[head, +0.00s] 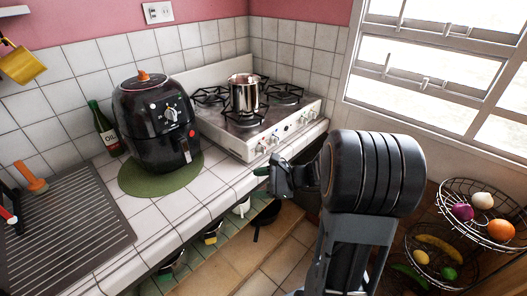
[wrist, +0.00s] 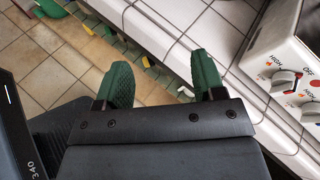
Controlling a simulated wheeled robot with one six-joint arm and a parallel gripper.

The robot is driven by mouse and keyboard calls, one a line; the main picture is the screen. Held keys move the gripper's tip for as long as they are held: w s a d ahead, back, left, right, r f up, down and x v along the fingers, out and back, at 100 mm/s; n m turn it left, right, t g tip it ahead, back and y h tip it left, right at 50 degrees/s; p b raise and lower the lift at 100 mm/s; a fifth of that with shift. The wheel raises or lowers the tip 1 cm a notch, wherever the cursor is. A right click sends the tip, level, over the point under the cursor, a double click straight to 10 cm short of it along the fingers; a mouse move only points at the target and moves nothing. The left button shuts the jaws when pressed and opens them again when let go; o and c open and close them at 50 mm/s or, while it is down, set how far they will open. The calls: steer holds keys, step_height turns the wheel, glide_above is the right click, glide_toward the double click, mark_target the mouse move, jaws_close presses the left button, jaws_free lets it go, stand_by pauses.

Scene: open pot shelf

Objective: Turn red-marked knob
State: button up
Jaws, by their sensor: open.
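The stove (head: 240,130) stands on the tiled counter with a row of white-grey knobs along its front panel. In the wrist view, one knob (wrist: 285,78) at the right edge shows red beside a HIGH label; a second knob (wrist: 311,108) is partly cut off below it. In the head view the left front knobs (head: 262,148) are too small to tell which bears the red mark. My gripper (head: 265,178) is in front of and below the left end of the panel, apart from it. In the wrist view its green-padded fingers (wrist: 163,78) are spread and empty.
A steel pot (head: 243,93) sits on the burners. A black air fryer (head: 155,125) on a green mat and an oil bottle (head: 105,130) stand to the left. A wire fruit basket (head: 480,215) is at the right. Open shelves lie below the counter edge.

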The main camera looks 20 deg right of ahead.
mark_target(265, 151)
steer(key=w+d+f+m+t+h, duration=0.1)
steer(key=w+d+m+t+h, duration=0.1)
steer(key=d+m+t, duration=0.4)
steer(key=w+d+f+m+t+h, duration=0.25)
steer(key=d+m, duration=0.25)
steer(key=d, duration=0.3)
steer(key=shift+t+y, duration=0.25)
steer(key=shift+y, duration=0.1)
steer(key=x, duration=0.4)
steer(key=p+x, duration=0.1)
steer(key=x, duration=0.4)
steer(key=p+x, duration=0.1)
steer(key=x, duration=0.4)
steer(key=shift+d+r, duration=0.2)
steer(key=shift+r, duration=0.2)
